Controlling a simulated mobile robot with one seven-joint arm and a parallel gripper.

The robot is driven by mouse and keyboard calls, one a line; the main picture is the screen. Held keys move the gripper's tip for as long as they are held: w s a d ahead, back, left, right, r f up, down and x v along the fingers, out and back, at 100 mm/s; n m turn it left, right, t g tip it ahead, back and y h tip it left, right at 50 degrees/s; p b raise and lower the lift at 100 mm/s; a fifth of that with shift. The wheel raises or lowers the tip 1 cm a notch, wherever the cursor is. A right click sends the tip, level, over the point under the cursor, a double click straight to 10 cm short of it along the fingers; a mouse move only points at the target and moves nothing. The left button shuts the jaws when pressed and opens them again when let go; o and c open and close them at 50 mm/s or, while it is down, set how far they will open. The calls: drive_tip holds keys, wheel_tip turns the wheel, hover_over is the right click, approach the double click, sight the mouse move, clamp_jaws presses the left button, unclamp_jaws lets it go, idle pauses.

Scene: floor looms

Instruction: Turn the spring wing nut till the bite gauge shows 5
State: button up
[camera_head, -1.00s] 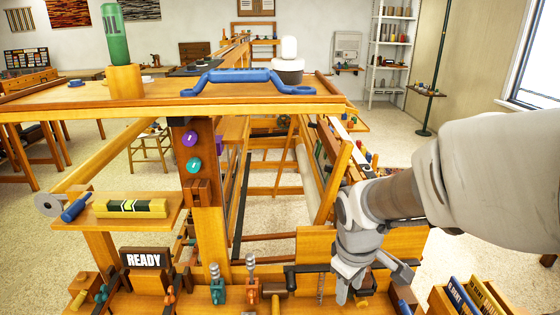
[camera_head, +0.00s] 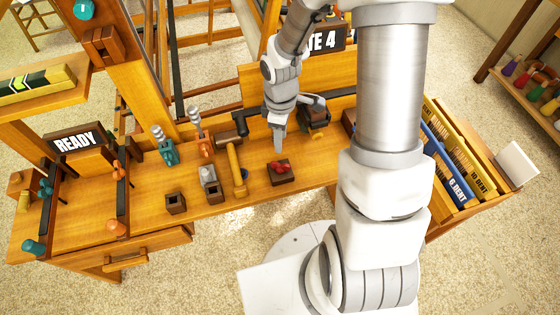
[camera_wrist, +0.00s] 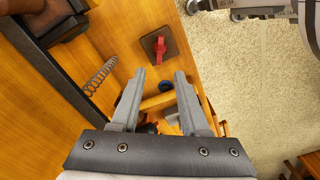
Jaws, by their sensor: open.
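A red wing-shaped piece (camera_head: 279,166), which looks like the wing nut, sits on a small dark brown block on the bench. It also shows in the wrist view (camera_wrist: 160,47), on its brown square plate. My gripper (camera_head: 279,142) is over the bench just behind it, pointing down. In the wrist view my gripper (camera_wrist: 160,76) has its fingers apart with nothing held, and the red piece lies beyond the fingertips. A coiled spring (camera_wrist: 100,75) lies left of it. The gauge sign (camera_head: 328,40) shows "TE 4", its left part hidden by my arm.
A wooden-handled tool (camera_head: 236,165) and a grey-topped block (camera_head: 209,182) stand left of the red piece. A dark clamp-like part (camera_head: 315,116) is behind right.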

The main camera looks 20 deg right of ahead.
sight(281, 163)
wheel_tip(281, 163, down, 12)
drive_tip(key=b, duration=0.3)
drive_tip(key=shift+c, duration=0.2)
drive_tip(key=shift+r, duration=0.1)
clamp_jaws()
